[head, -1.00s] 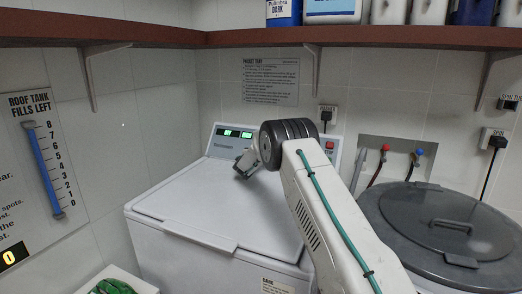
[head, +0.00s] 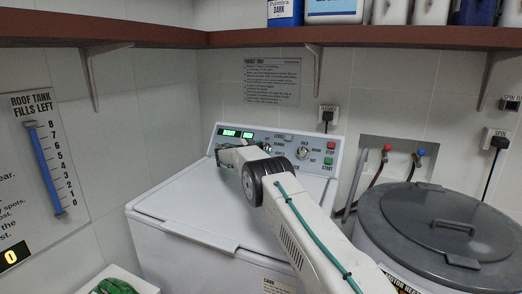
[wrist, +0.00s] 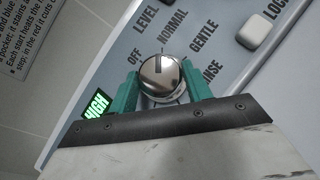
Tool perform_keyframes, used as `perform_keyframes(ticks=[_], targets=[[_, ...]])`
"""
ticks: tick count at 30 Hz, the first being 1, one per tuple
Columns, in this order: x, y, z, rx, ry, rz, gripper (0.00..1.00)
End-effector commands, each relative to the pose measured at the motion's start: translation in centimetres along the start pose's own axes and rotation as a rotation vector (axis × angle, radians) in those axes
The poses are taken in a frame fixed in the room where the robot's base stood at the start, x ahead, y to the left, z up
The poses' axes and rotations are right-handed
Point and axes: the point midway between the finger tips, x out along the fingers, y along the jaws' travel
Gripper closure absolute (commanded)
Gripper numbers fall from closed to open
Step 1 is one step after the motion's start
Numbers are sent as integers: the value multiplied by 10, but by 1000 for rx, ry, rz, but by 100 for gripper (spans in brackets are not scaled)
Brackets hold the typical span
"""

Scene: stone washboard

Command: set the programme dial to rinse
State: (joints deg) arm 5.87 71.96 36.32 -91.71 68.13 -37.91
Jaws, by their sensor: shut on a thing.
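The programme dial (wrist: 162,76) is a round metal knob on the grey control panel, ringed by the printed words OFF, NORMAL, GENTLE and RINSE in the wrist view. A dark line on its face points to the top of that picture, between OFF and NORMAL. The RINSE label (wrist: 211,73) is right of the dial, its start partly covered. My gripper (wrist: 160,88) is shut on the dial, with one green finger on each side. In the head view my arm reaches over the white washer (head: 190,205) to its panel.
A second knob (head: 302,152), with a red STOP button (head: 331,146) and a green START button (head: 328,160), is farther right on the panel. A white rocker button (wrist: 255,29) shows in the wrist view. A wooden shelf (head: 400,36) runs above. A grey-lidded tub (head: 400,215) stands right.

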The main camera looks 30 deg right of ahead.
Motion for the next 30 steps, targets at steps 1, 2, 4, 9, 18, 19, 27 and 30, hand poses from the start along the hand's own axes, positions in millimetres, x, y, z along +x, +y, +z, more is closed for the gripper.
perform_keyframes(ticks=[1,2,4,9,18,19,27,30], targets=[[1,0,0,18,-2,-14,74],[0,0,0,29,-3,-22,74],[1,0,0,50,-4,-39,74],[1,0,0,92,-7,-71,74],[1,1,0,131,-10,-102,74],[1,1,0,133,-10,-104,74],[1,1,1,137,-10,-108,74],[1,1,1,137,-10,-108,74]])
